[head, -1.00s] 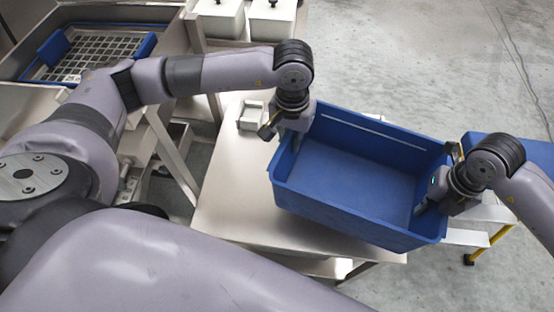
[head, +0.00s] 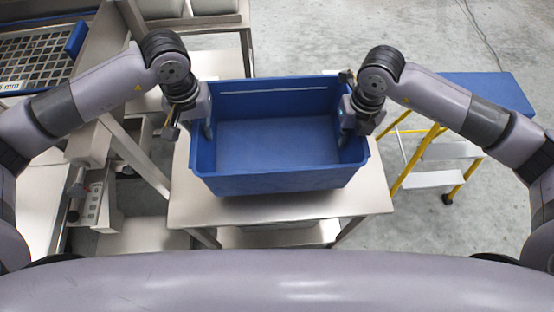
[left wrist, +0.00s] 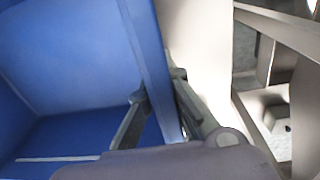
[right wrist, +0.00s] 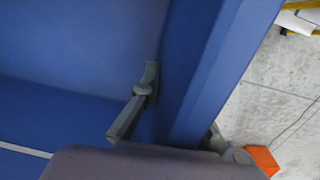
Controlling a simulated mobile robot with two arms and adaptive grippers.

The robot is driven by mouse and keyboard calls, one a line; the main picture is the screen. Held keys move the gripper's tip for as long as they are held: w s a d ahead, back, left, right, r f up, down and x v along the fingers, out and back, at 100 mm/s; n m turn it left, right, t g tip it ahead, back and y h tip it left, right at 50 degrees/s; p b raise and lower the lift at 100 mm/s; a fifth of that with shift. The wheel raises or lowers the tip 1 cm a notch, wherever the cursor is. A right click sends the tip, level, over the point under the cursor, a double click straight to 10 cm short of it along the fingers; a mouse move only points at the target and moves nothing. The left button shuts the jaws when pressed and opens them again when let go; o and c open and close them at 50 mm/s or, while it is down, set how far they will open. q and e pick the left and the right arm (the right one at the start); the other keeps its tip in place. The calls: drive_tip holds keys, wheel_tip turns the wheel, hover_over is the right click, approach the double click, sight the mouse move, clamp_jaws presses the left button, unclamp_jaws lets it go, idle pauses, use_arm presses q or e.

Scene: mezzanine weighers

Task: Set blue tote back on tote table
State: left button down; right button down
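The blue tote (head: 270,184) is upright, looks empty, and is over the steel tote table (head: 290,208). I cannot tell whether its base touches the tabletop. My left gripper (head: 199,122) is shut on the tote's left wall, one finger inside and one outside; the left wrist view shows this wall (left wrist: 150,60) between the fingers. My right gripper (head: 352,122) is at the right wall; in the right wrist view one finger lies against the inside of the wall (right wrist: 205,75), the other is mostly hidden outside it.
A blue-topped yellow step stand (head: 485,90) is to the right of the table. A steel weigher frame with a grid tray (head: 35,60) stands at the left. Pale bins (head: 180,8) are behind. Open floor lies behind and right of the table.

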sight(197, 121)
use_arm(q)
drive_tip(key=shift+d+f, duration=0.1)
drive_tip(key=shift+f, duration=0.1)
use_arm(e)
drive_tip(key=shift+a, duration=0.3)
